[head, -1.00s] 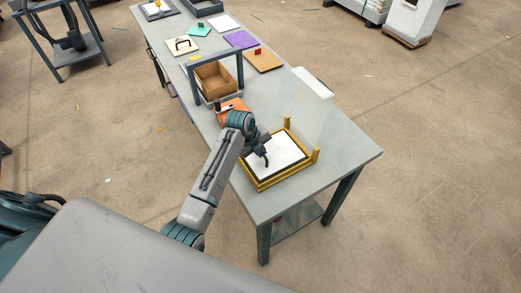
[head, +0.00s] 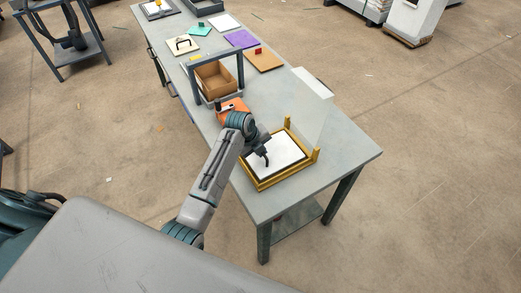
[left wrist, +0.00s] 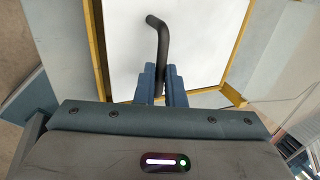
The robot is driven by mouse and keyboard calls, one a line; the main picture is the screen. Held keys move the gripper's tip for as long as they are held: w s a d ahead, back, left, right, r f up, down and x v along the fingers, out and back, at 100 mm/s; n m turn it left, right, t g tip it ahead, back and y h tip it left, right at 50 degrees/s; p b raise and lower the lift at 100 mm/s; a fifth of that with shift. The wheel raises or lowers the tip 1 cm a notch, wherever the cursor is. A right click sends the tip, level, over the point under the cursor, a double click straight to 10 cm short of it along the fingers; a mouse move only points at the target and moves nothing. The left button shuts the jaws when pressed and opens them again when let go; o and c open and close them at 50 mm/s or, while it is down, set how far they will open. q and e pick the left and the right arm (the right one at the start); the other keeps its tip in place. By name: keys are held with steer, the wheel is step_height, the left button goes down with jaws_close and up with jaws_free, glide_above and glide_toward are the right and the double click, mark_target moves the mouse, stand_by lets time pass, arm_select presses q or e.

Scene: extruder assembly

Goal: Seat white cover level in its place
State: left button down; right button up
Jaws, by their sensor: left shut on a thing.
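The white cover (head: 287,150) is a flat white plate with a dark edge, lying within the yellow frame (head: 270,184) at the near end of the table. Its black bent handle (left wrist: 161,42) rises from the plate. My left gripper (left wrist: 162,82) is shut on this handle, with a blue finger on each side of it. In the head view my left gripper (head: 262,153) is over the left part of the cover and hides some of it. The cover looks about parallel to the frame, but I cannot tell whether it rests fully down. My right gripper is not in view.
A clear upright panel (head: 313,118) stands at the back of the yellow frame, between yellow posts. The table's right corner is clear.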

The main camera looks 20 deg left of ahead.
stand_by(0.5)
arm_select(q)
steer(key=shift+f, duration=0.2)
steer(key=shift+f+b, duration=0.35)
steer(key=shift+f, duration=0.25)
steer(key=shift+s+f, duration=0.1)
steer(key=shift+s+f, duration=0.15)
steer(key=shift+f, duration=0.1)
stand_by(0.4)
steer(key=c, duration=1.4)
jaws_free()
steer(key=shift+c, duration=0.2)
steer(key=shift+w, duration=0.2)
